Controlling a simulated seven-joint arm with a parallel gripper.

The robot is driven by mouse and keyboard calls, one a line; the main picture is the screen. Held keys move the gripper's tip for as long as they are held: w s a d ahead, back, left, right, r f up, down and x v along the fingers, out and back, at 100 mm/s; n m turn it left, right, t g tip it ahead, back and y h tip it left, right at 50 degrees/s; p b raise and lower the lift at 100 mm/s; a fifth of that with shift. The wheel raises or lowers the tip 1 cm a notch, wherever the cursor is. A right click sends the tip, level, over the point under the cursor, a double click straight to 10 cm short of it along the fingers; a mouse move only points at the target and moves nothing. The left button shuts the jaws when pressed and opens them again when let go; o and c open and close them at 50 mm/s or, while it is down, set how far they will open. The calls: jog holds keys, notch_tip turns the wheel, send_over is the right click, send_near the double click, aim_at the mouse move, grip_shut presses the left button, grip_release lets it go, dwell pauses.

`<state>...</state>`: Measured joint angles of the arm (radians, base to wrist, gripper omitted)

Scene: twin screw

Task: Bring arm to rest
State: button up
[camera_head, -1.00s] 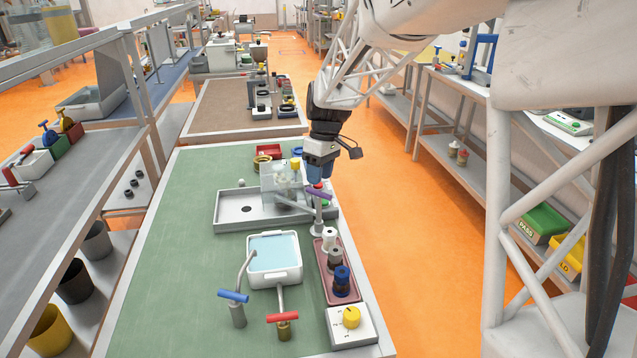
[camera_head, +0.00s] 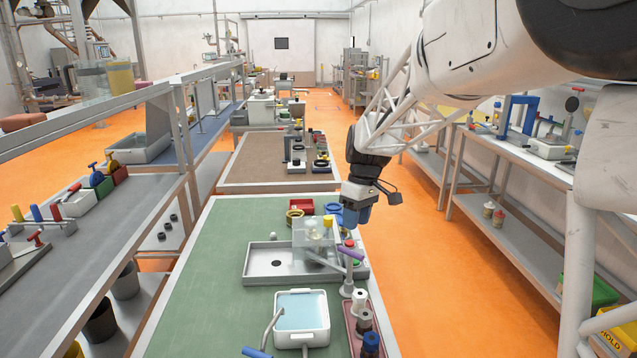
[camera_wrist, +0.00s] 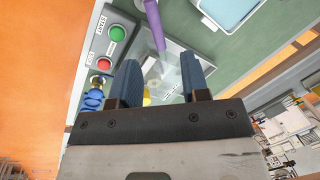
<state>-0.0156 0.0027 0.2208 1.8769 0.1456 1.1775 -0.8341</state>
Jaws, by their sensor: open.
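My gripper (camera_head: 356,212) hangs over the right edge of the green-topped bench (camera_head: 225,300), above the start and stop button box. In the wrist view my gripper (camera_wrist: 160,82) shows two blue fingers spread apart, with nothing held between them. Beyond the fingers are a clear box (camera_wrist: 165,72) and a purple-handled lever (camera_wrist: 153,22). The button box (camera_wrist: 112,45) with a green and a red button lies at the upper left of the wrist view. The fingertips are hard to make out in the head view.
A grey tray (camera_head: 262,277) and a white basin of pale blue liquid (camera_head: 327,335) stand on the bench. A red tray (camera_head: 301,205) lies behind. A pink tray with several spools (camera_head: 363,320) is at the right edge. Orange floor (camera_head: 430,260) is open to the right.

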jog(key=s+d+m+t+h, duration=0.1)
jog(key=s+m, duration=0.8)
jog(key=s, duration=2.7)
jog(key=d+t, duration=0.2)
jog(key=t, duration=0.1)
jog(key=shift+s+d+r+h, duration=0.3)
jog(key=shift+s+d, duration=0.1)
